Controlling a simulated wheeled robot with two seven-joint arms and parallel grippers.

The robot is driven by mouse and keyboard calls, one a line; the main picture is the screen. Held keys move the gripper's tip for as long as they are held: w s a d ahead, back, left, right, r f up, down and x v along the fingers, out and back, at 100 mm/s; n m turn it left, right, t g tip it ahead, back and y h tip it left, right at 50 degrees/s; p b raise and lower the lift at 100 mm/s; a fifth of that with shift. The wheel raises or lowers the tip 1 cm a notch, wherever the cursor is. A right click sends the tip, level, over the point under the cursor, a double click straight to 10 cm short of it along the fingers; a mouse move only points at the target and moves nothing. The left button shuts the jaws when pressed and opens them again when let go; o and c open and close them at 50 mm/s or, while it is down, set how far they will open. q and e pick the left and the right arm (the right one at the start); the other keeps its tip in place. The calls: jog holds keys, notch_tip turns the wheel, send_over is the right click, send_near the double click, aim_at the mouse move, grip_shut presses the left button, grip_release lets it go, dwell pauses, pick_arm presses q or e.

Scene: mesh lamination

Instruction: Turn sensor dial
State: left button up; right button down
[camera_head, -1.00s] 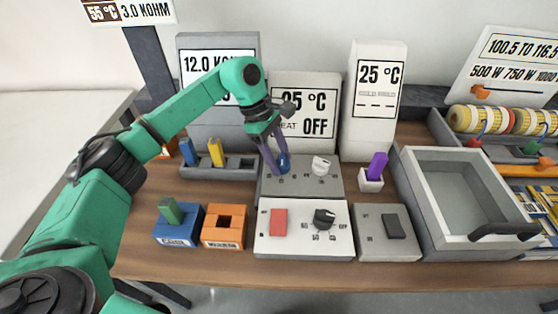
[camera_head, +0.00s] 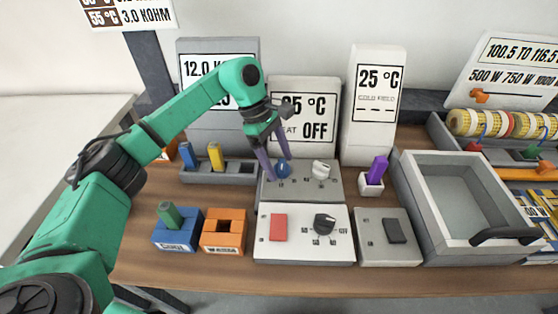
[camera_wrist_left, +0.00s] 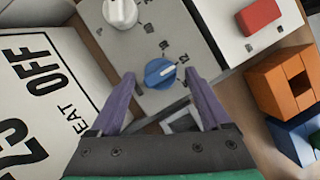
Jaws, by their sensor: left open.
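The blue dial (camera_head: 283,169) sits at the left of a grey panel (camera_head: 335,187), next to a white dial (camera_head: 321,169). In the left wrist view the blue dial (camera_wrist_left: 160,73) has a white pointer line and printed marks around it. My left gripper (camera_head: 274,168) is at the blue dial. The left wrist view shows its purple fingers (camera_wrist_left: 162,80) open, one on each side of the blue dial with gaps between. My right gripper is not in view.
A white panel (camera_head: 340,248) with a red switch and a black dial lies in front. A grey switch box (camera_head: 372,252), an open grey tray (camera_head: 431,248), blue (camera_head: 172,241) and orange blocks (camera_head: 224,246) surround it. Display boxes stand behind.

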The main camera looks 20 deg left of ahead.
pick_arm(q)
jog(key=v, duration=1.4)
jog(key=shift+b, duration=0.35)
